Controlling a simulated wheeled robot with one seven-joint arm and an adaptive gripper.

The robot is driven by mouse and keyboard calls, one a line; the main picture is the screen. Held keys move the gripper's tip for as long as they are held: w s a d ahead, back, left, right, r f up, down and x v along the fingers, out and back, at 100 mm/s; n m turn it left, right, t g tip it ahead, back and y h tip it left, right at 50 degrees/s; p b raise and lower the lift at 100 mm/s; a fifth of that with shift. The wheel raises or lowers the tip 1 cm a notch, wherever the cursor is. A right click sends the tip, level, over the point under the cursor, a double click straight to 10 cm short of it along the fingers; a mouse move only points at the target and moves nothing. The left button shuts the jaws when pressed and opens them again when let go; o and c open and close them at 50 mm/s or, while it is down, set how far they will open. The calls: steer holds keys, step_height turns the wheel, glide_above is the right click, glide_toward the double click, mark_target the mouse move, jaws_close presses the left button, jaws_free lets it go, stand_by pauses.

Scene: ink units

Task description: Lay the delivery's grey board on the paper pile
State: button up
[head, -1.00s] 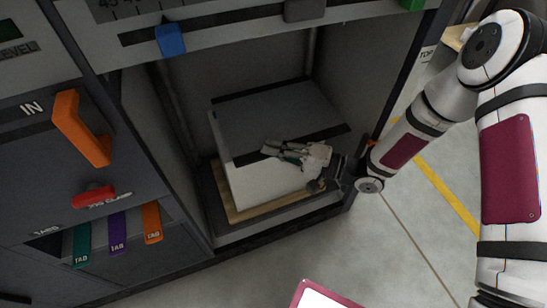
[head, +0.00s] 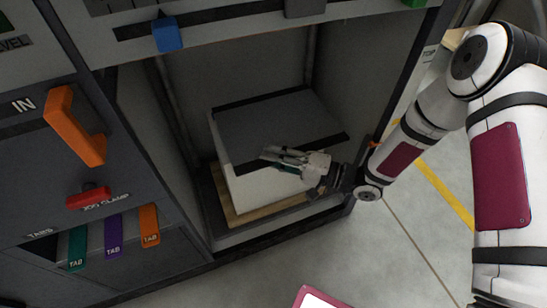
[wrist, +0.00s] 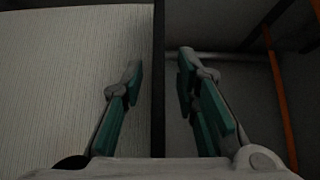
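The grey board (head: 272,122) lies flat over the top of the white paper pile (head: 262,188) in the machine bay. A dark strip shows along its back edge. My gripper (head: 266,154) is at the front edge of the board, in front of the pile. In the wrist view my gripper (wrist: 159,66) is open. Its fingers stand on either side of a thin dark edge, apparently the board's (wrist: 158,110), with gaps on both sides. The pale side of the pile (wrist: 60,80) fills the left there. The underside of the board is hidden.
The pile stands on a wooden pallet (head: 233,212) inside a dark bay with walls left and behind. Orange, purple and green tabs and a red clamp knob (head: 88,197) stick out at left. A blue knob (head: 167,36) is above. Open floor (head: 400,255) lies in front.

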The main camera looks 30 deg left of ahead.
steer(key=w+d+p, duration=0.2)
steer(key=d, duration=0.9)
steer(key=shift+d+p, duration=0.4)
steer(key=shift+r, duration=0.1)
